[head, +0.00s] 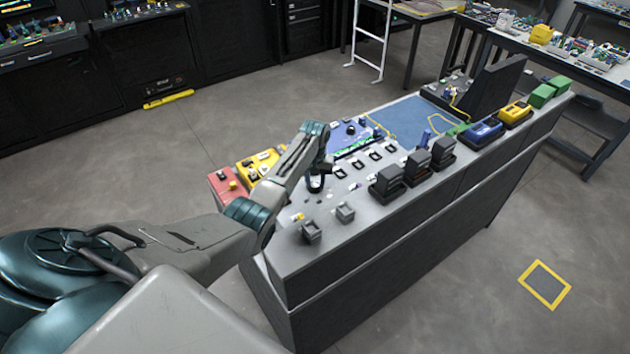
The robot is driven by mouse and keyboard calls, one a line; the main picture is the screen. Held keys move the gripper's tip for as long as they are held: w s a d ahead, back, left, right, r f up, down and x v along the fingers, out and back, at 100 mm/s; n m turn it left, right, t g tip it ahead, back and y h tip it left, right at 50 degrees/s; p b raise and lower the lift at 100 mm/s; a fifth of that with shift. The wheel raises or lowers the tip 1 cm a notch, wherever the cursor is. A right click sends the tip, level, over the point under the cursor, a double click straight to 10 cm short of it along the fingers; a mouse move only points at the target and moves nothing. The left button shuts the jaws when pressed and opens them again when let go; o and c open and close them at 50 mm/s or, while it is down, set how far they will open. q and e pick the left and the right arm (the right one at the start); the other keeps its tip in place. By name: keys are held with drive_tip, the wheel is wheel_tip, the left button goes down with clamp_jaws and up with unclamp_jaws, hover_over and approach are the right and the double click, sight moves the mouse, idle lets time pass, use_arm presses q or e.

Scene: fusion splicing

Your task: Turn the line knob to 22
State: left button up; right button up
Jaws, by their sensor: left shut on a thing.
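My left gripper (316,186) is down at the pale panel on the left part of the grey console (378,232). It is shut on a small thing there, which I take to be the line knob. The fingers and wrist hide the knob, and its scale and pointer cannot be read at this size. My right gripper is not in view.
A red box (228,187) and a yellow unit (256,166) sit by my left forearm. Dark block-shaped devices (388,181) stand along the console's near edge. A blue mat (405,124) lies farther back.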

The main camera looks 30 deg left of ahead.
sight(315, 184)
use_arm(q)
drive_tip(key=shift+r, duration=0.1)
drive_tip(key=o, duration=1)
drive_tip(key=shift+r+b, duration=1.7)
drive_tip(key=shift+r, duration=3.7)
